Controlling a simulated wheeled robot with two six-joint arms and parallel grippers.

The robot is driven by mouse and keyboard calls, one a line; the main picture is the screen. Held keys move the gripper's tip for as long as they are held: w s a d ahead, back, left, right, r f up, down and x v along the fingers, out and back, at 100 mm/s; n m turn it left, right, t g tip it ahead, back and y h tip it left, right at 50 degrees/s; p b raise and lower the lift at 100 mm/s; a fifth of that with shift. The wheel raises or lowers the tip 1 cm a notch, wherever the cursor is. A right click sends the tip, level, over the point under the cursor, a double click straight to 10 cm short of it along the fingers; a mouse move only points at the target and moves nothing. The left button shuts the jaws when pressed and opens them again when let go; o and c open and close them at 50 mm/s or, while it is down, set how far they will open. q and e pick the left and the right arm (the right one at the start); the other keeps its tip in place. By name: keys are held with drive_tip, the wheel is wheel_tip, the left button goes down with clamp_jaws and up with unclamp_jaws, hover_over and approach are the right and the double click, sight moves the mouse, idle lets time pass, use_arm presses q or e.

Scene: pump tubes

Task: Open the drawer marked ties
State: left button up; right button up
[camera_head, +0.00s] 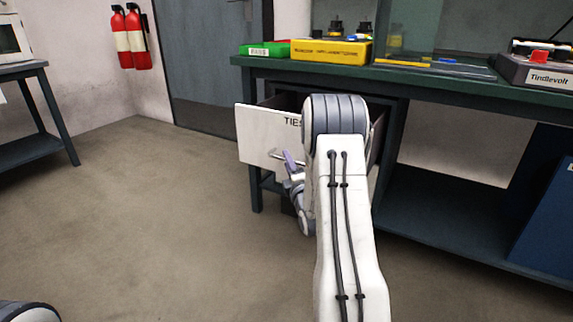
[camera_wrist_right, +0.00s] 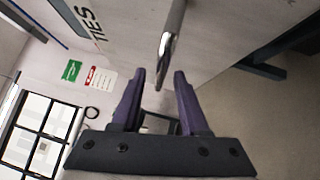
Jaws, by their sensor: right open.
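The white drawer marked TIES (camera_head: 258,132) stands pulled out from under the bench, with its dark inside showing behind the front. Its bar handle (camera_head: 274,154) is on the front. My right arm hides the right part of the drawer. My right gripper (camera_head: 291,160) is at the handle in the head view. In the right wrist view, my right gripper (camera_wrist_right: 160,73) has its purple fingers apart. The metal handle (camera_wrist_right: 168,45) lies just beyond the fingertips, with its end near the gap, and the drawer front (camera_wrist_right: 225,35) is behind it. My left gripper is not in view.
The green-topped bench (camera_head: 430,79) carries a green bin (camera_head: 264,48), a yellow bin (camera_head: 330,51) and a device labelled Tindlevolt (camera_head: 540,70). A blue box (camera_head: 545,210) stands at the right. The floor left of the drawer is clear.

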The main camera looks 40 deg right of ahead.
drive_tip(key=shift+x, duration=0.9)
clamp_jaws()
drive_tip(key=shift+f, duration=0.1)
idle(0.7)
